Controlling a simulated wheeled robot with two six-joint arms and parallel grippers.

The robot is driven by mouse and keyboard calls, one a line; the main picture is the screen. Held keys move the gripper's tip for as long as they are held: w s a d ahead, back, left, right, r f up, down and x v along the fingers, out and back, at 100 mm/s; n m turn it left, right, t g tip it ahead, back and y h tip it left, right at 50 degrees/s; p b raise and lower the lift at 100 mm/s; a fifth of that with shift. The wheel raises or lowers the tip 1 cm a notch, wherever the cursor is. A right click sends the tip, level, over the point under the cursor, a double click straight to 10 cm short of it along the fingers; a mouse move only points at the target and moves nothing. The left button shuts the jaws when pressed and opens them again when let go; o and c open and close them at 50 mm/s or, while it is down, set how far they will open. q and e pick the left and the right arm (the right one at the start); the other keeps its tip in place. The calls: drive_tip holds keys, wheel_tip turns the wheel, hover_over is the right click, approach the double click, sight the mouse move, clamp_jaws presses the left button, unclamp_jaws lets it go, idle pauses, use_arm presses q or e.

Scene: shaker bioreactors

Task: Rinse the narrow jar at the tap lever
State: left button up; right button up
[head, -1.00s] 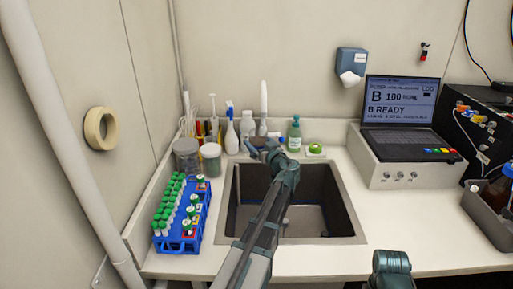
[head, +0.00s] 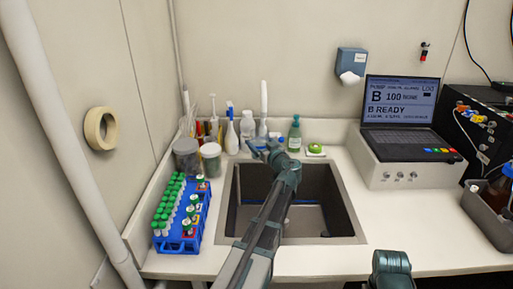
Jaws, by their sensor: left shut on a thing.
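My left gripper (head: 264,148) is at the back rim of the sink (head: 342,205), beside a small blue part that looks like the tap lever (head: 281,140). It is shut, apparently on this lever, but the contact is small and partly hidden by my wrist. The rest of the tap cannot be made out. I cannot tell which is the narrow jar.
A blue rack (head: 178,243) of green-capped tubes stands left of the sink. Bottles and brushes line the back, with a green bottle (head: 294,134) right of my gripper. A laptop (head: 402,115) sits on a box at right. The counter right of the sink is mostly clear.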

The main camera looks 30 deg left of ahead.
use_arm(q)
drive_tip(key=shift+s+d, duration=0.1)
drive_tip(key=s+d, duration=0.4)
drive_tip(key=s, duration=0.2)
drive_tip(key=shift+s+d, duration=0.15)
drive_tip(key=shift+d, duration=0.15)
idle(0.6)
idle(1.2)
drive_tip(key=s+d+r+p, duration=0.3)
drive_tip(key=s+r+p, duration=0.1)
idle(0.6)
